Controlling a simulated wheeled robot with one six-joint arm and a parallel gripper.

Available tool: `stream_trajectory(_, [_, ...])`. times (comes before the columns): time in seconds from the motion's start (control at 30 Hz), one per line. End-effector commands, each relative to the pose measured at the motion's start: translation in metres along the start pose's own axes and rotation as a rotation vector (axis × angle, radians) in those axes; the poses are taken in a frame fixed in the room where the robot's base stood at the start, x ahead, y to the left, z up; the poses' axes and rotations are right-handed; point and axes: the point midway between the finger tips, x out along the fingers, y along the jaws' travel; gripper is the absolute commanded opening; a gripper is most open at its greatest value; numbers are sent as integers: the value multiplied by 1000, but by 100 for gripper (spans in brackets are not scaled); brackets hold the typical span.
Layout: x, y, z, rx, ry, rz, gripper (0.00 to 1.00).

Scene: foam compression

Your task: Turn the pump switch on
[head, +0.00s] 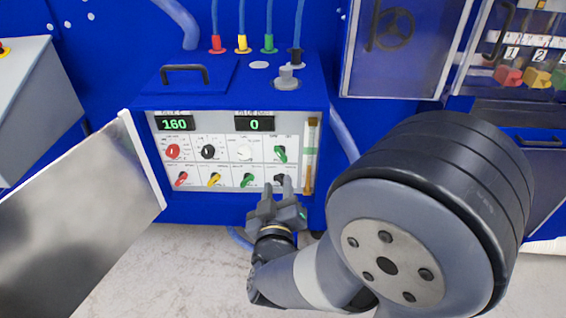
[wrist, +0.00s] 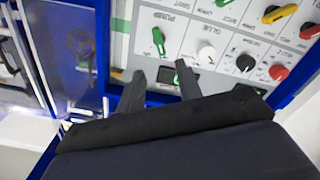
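The pump switch is a small green lever knob (head: 280,154) at the right end of the upper knob row on the white panel; its handle is tilted. In the wrist view, where the panel is upside down, the green switch (wrist: 158,41) sits under the PUMP label. My gripper (head: 277,186) is in front of the panel's lower right, below the switch in the head view, and partly covers a black switch. In the wrist view my gripper (wrist: 159,70) has its two fingers apart with nothing between them. The fingertips are close to the switch's line but not around it.
The panel also carries a red knob (head: 172,151), a black knob (head: 208,151), a white knob (head: 244,152) and a lower row of coloured switches. Displays read 160 and 0. An open metal door (head: 80,220) stands at left. A tube gauge (head: 310,155) borders the right side.

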Motion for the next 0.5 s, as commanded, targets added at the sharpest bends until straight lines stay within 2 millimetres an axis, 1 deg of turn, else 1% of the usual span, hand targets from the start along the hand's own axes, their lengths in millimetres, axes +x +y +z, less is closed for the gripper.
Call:
stream_trajectory(0.17, [24, 2, 0, 2, -3, 4, 34])
stream_trajectory(0.4, [70, 2, 0, 2, -3, 3, 34])
stream_trajectory(0.5, [85, 1, 0, 3, -3, 0, 34])
